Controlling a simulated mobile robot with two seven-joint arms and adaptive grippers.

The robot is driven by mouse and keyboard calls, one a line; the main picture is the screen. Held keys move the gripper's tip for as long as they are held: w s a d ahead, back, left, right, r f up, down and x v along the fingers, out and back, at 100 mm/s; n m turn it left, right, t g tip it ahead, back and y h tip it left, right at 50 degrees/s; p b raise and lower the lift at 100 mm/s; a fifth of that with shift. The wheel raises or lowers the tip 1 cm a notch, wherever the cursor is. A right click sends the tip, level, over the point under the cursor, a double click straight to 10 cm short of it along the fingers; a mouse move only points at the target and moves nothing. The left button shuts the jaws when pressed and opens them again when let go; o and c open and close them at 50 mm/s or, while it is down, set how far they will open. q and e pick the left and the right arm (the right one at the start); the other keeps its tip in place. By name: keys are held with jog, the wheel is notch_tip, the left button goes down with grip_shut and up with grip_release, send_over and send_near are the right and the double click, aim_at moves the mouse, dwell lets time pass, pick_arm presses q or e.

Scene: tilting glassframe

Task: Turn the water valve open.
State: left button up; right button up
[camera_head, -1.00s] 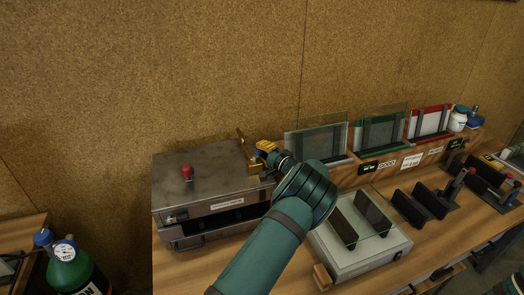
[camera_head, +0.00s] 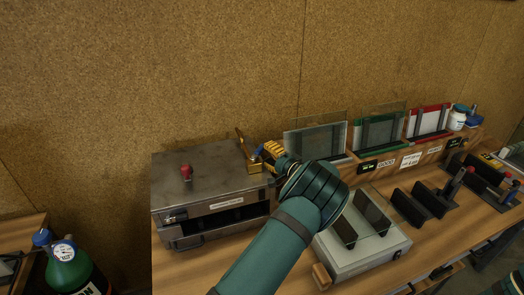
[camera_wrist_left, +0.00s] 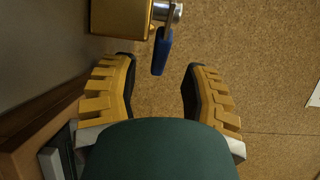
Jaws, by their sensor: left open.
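The water valve shows in the left wrist view as a brass block (camera_wrist_left: 118,16) with a silver stem and a blue lever (camera_wrist_left: 162,52) pointing toward me. In the head view, its brass part (camera_head: 253,166) sits at the right side of a grey metal box, with a bent brass piece (camera_head: 240,136) rising above. My left gripper (camera_head: 267,152) is beside the valve, partly hidden by my own wrist. In the wrist view, my left gripper (camera_wrist_left: 158,75) is open, with the lever's end near the gap between its yellow fingers. I see no contact. My right gripper is not in view.
The grey metal box (camera_head: 205,172) has a red knob (camera_head: 187,172) on top. A pale device with dark upright plates (camera_head: 375,245) stands right of my arm. Framed glass panels (camera_head: 316,138) stand behind it. A green cylinder (camera_head: 66,268) is at lower left.

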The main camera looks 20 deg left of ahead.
pick_arm(q)
jog(key=v, duration=0.7)
jog(key=shift+d, duration=0.3)
jog(key=shift+s, duration=0.1)
